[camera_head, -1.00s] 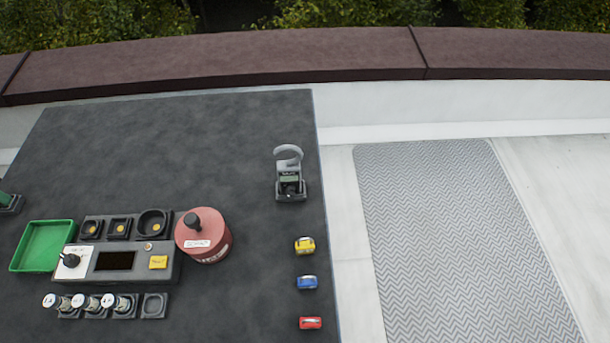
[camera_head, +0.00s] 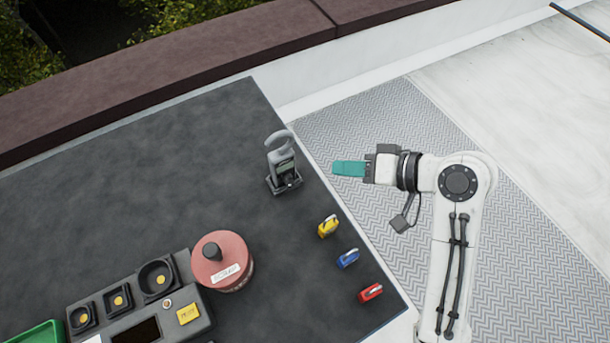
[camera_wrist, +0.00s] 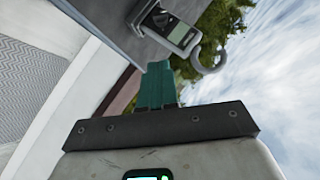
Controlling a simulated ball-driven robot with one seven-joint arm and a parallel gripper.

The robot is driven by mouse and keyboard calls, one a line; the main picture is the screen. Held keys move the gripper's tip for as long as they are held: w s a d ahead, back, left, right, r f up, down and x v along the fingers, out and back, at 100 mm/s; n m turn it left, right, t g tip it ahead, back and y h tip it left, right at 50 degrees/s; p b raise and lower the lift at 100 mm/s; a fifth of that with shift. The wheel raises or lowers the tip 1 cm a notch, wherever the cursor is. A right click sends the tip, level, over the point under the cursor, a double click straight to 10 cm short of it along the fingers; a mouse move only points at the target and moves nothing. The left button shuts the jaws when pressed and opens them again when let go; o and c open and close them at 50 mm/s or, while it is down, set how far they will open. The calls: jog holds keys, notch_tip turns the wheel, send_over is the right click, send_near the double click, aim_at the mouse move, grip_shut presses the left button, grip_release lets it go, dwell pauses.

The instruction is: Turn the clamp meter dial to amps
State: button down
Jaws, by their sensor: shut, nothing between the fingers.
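The clamp meter (camera_head: 281,163) stands in a dark holder near the right edge of the dark table, its grey hooked jaw upward. It also shows in the wrist view (camera_wrist: 176,32), at the top, with its screen and hooked jaw visible. The fingers also show in the wrist view (camera_wrist: 157,85).
Yellow (camera_head: 328,226), blue (camera_head: 348,258) and red (camera_head: 371,292) small items lie along the table's right edge. A red round canister (camera_head: 236,276) and a grey panel box (camera_head: 190,330) stand at the lower left. The table's middle is clear.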

aim_at(289, 181)
jog(key=x, duration=0.6)
jog(key=shift+a+f+p, duration=0.2)
jog(key=shift+a+p, duration=0.1)
jog(key=shift+p, duration=0.1)
jog(key=shift+s+a+f, duration=0.5)
jog(key=shift+a+f, duration=0.15)
jog(key=shift+f, duration=0.2)
jog(key=shift+s+a+f+p, duration=0.25)
jog(key=shift+a+f+p, duration=0.1)
jog(key=shift+f, duration=0.2)
